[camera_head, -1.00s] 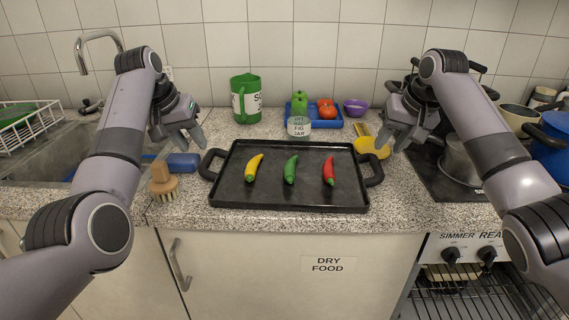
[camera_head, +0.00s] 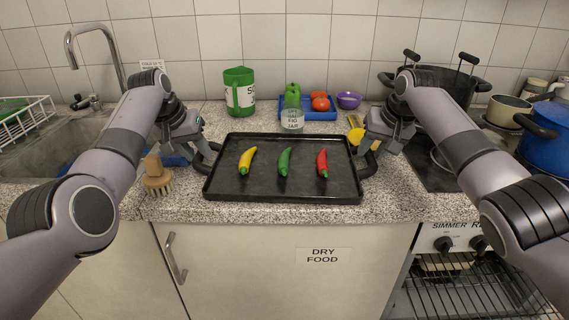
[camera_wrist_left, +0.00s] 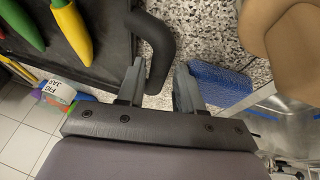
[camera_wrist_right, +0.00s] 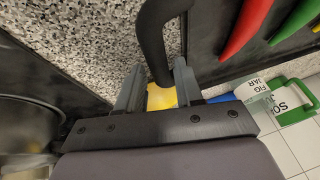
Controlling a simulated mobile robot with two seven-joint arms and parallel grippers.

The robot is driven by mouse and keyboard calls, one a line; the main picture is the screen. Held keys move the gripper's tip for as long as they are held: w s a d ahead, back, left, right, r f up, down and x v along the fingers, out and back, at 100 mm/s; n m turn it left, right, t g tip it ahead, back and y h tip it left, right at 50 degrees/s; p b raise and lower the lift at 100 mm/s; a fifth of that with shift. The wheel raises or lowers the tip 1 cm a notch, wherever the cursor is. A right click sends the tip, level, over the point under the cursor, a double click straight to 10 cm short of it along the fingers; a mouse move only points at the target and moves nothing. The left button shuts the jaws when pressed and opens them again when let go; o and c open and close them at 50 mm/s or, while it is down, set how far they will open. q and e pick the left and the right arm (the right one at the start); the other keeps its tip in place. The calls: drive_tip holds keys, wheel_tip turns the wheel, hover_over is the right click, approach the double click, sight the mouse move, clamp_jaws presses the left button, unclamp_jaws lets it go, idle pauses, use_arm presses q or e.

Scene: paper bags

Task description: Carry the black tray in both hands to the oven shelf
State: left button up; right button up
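The black tray (camera_head: 285,190) lies flat on the speckled counter, with a yellow, a green and a red chili pepper on it. My left gripper (camera_head: 210,160) is at the tray's left handle (camera_wrist_left: 152,35); in the left wrist view its fingers (camera_wrist_left: 158,85) are apart with the handle between them. My right gripper (camera_head: 368,150) is at the right handle (camera_wrist_right: 152,35); its fingers (camera_wrist_right: 157,85) are also apart around the handle. Gaps show beside both handles. The oven shelf, a wire rack (camera_head: 465,290), shows at the lower right under the knobs.
A wooden brush (camera_head: 156,176) is close to the left gripper. Pots, including a blue one (camera_head: 545,140), stand on the right.

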use_arm(q)
drive_tip(key=shift+w+d+f, duration=0.1)
drive_tip(key=shift+w+f, duration=0.05)
drive_tip(key=shift+f, duration=0.3)
use_arm(e)
drive_tip(key=shift+w+a+f, duration=0.1)
drive_tip(key=shift+w+f, duration=0.1)
drive_tip(key=shift+f, duration=0.25)
use_arm(q)
drive_tip(key=shift+c, duration=0.4)
use_arm(e)
drive_tip(key=shift+c, duration=0.4)
use_arm(q)
clamp_jaws()
use_arm(e)
clamp_jaws()
use_arm(q)
drive_tip(key=shift+r, duration=0.1)
use_arm(e)
drive_tip(key=shift+r, duration=0.1)
